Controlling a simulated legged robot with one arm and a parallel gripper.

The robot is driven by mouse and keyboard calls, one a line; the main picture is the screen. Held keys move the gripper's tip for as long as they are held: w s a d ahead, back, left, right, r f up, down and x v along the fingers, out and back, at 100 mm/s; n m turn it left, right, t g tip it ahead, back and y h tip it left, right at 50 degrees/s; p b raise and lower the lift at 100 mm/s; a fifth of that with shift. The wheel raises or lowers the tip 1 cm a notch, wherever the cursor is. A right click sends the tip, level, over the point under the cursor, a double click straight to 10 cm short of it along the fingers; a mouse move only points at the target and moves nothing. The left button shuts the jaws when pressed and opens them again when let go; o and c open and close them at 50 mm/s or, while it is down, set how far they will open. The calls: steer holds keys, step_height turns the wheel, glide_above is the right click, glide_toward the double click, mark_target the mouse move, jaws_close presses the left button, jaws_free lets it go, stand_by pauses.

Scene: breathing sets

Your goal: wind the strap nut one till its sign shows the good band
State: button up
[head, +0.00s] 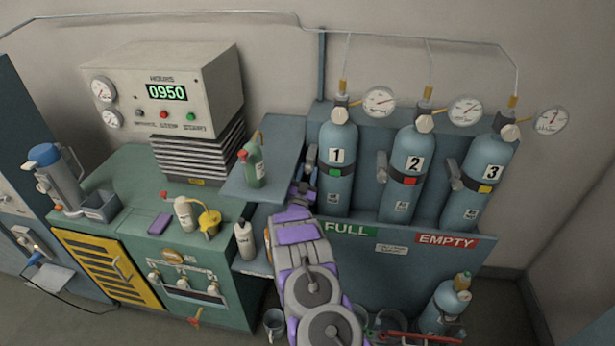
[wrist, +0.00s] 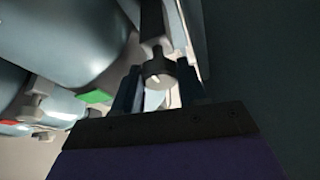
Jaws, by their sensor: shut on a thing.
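Cylinder 1 (head: 338,150) is a blue-grey bottle strapped upright at the left of the rack. Its strap carries a small sign (head: 335,171) that shows green; a green patch also shows in the wrist view (wrist: 95,97). Strap nut one (head: 309,163) is a grey piece at the left of this strap. My gripper (head: 304,187) reaches up to it from below. In the wrist view my gripper (wrist: 160,92) has its two dark fingers on either side of the round nut end (wrist: 158,72) and is shut on it. The exact finger contact is in shadow.
Cylinder 2 (head: 407,158) has a red sign and cylinder 3 (head: 482,180) a yellow one. A green bottle (head: 252,165) stands on the shelf just left of my gripper. A white bottle (head: 244,241) is left of my arm. A loose cylinder (head: 446,308) stands below right.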

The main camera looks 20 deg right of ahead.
steer(key=o, duration=0.7)
steer(key=shift+o, duration=0.4)
steer(key=shift+r, duration=0.1)
